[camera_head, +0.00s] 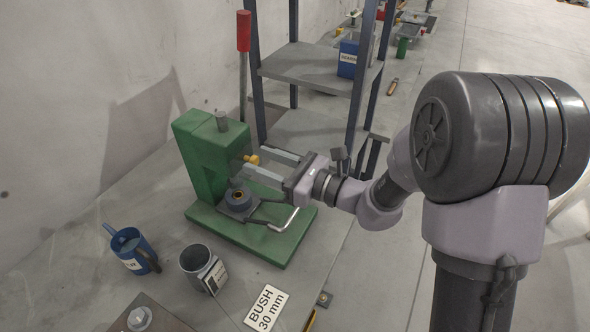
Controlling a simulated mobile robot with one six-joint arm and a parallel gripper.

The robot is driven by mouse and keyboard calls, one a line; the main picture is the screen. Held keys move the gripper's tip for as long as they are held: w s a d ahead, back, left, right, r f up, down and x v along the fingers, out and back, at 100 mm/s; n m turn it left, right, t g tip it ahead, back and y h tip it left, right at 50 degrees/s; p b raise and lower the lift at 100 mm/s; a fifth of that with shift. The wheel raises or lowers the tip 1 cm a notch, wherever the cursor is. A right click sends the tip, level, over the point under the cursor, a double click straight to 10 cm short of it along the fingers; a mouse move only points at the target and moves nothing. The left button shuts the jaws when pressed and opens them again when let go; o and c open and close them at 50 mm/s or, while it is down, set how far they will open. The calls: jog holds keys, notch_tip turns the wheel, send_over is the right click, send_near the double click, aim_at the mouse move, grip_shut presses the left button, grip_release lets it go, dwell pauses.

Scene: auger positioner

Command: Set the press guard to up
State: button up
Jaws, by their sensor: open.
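A green press (207,150) stands on a green base plate at left centre. A grey round part (239,200) with a brass-coloured centre sits on its base. Beside that part, a dark bar with a bent silver handle (285,222) lies low over the base; it may be the press guard, but I cannot tell for sure. A yellow knob (252,160) sticks out from the press column. My gripper (253,158) is open, its two fingers pointing left at the press. The knob shows between the fingertips; I cannot tell whether they touch it. No finger is closed on anything.
A red-handled lever (243,32) rises behind the press. A shelf rack (320,65) holding a blue box (348,55) stands behind. A blue can (130,250), a grey cup (200,266) and a "BUSH 30 mm" card (267,308) lie in front. Open floor is at right.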

jog(key=p+v, duration=0.1)
jog(key=v, duration=1.6)
jog(key=shift+p, duration=0.3)
jog(key=shift+s+d, duration=0.1)
jog(key=shift+d, duration=0.05)
jog(key=s+a+f+n+g+h+b, duration=0.1)
jog(key=s+a+n+g+h, duration=0.15)
jog(key=s+n+g, duration=0.35)
jog(key=s+a+n+g+h+b, duration=0.1)
jog(key=s+a+n+h, duration=0.1)
jog(key=s+n+h, duration=0.45)
jog(key=s+d+r+n+t+h+b, duration=0.1)
jog(key=s+d+n+t+h, duration=0.2)
jog(key=d, duration=0.7)
jog(key=n+t+h, duration=0.2)
jog(key=t, duration=0.1)
jog(key=shift+r+h+b, duration=0.3)
jog(key=shift+r+b, duration=0.1)
